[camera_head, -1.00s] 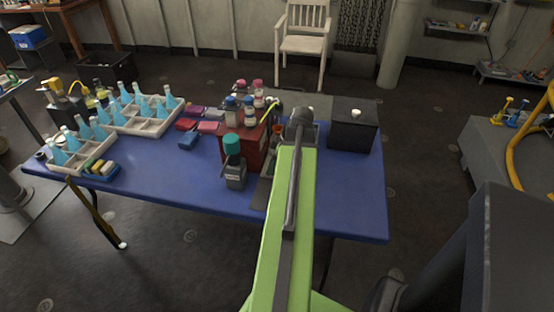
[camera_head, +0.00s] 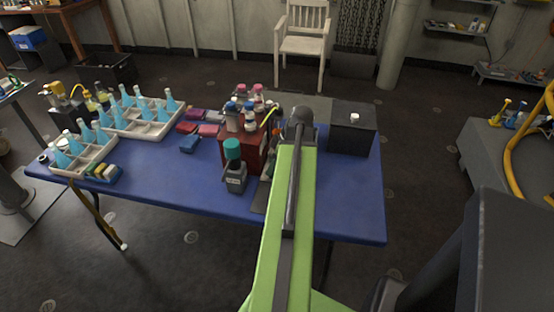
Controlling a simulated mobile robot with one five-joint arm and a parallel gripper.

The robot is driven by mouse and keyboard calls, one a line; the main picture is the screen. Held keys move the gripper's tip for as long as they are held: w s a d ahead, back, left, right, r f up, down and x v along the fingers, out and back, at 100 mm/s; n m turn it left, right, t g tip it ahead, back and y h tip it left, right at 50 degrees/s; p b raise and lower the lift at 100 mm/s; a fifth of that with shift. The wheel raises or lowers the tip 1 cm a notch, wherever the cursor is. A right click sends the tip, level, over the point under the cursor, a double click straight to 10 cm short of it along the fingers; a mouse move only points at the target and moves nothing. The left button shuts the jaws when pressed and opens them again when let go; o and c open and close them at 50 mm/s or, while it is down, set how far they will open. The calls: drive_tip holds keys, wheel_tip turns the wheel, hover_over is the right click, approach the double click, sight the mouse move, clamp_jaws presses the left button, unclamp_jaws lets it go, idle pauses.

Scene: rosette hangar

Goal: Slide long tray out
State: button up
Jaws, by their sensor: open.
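My green arm reaches over the blue table (camera_head: 345,205). My gripper (camera_head: 300,118) is at its far end, between the red box and the black box. It is open; its fingertips are mostly hidden by the wrist and arm. A pale compartment tray (camera_head: 153,131) with blue bottles stands at the table's back left, and a second one (camera_head: 83,171) at the front left. I cannot tell which of these is the long tray. My gripper is apart from both pale trays.
A red box (camera_head: 239,157) with several bottles on top stands left of my gripper. A black box (camera_head: 352,138) with a white knob stands to the right. The table's front right is clear.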

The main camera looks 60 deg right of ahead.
drive_tip(key=shift+r+p, duration=1.9)
drive_tip(key=shift+r, duration=0.4)
